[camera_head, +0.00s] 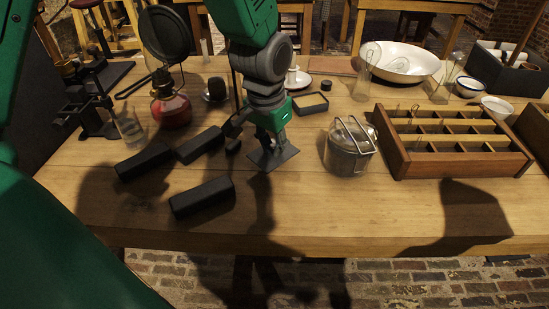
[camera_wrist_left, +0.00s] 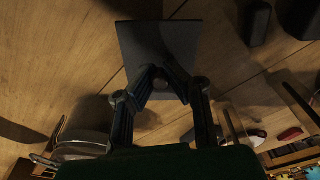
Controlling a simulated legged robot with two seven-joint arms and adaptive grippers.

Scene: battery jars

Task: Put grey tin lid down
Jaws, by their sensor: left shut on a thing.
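The grey tin lid (camera_head: 284,157) is a thin, dark, flat square plate near the middle of the table in the head view. My left gripper (camera_head: 268,148) comes down from above and is shut on it. My right gripper is not in view.
Dark oblong boxes (camera_head: 202,197) lie left of the lid. A red lamp (camera_head: 171,110) stands at back left. The table front (camera_head: 320,215) is clear.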

